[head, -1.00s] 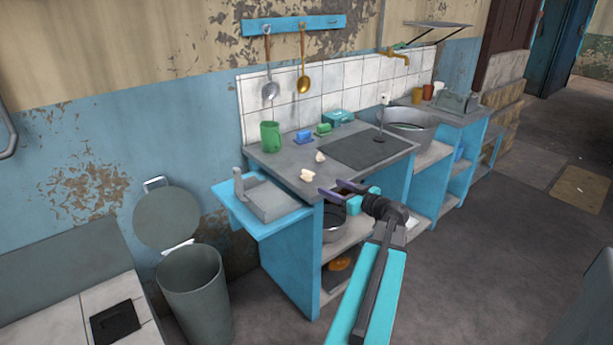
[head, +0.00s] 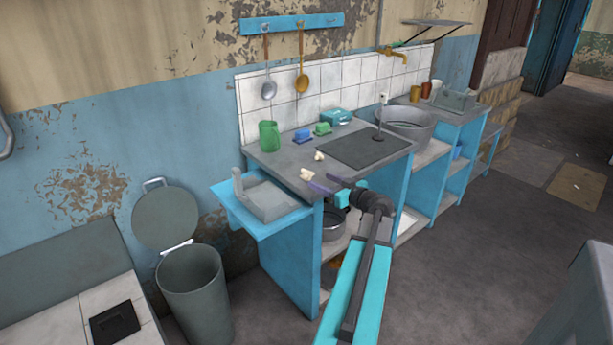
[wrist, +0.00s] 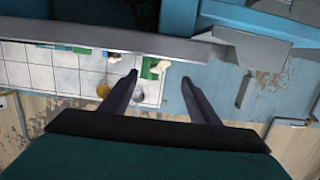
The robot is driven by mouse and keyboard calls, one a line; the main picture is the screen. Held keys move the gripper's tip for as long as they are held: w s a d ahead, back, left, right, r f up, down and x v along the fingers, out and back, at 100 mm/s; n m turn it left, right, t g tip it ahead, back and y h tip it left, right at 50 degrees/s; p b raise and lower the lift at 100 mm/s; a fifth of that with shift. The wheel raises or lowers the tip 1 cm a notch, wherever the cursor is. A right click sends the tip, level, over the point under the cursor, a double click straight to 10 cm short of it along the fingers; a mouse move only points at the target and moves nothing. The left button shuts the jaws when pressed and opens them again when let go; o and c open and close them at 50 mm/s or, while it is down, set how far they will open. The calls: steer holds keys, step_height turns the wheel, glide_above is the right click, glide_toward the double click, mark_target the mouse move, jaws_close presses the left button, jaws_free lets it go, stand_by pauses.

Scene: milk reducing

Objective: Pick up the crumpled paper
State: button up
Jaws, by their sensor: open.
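Two pale, cream crumpled papers lie on the grey counter (head: 270,158). The nearer crumpled paper (head: 306,174) is by the front left edge and the other crumpled paper (head: 319,156) is farther back. My gripper (head: 322,183) has its two dark fingers apart and empty. It is at the counter's front edge, just right of the nearer paper. In the wrist view the scene is upside down, with the open gripper (wrist: 160,77) below the counter's edge. Pale bits that look like the papers show there, one (wrist: 163,64) between the fingertips; whether anything touches cannot be told.
A green mug (head: 269,136), a blue item (head: 302,136) and a green item (head: 322,129) stand toward the counter's back. A grey tray (head: 270,200) sits on the blue side shelf at left. An open bin (head: 192,285) stands below. Floor at right is clear.

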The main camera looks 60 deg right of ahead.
mark_target(311, 176)
steer(key=shift+x, duration=2.25)
steer(key=shift+p, duration=0.3)
steer(key=shift+p+x, duration=0.75)
steer(key=shift+x, duration=1.85)
steer(key=c, duration=1.1)
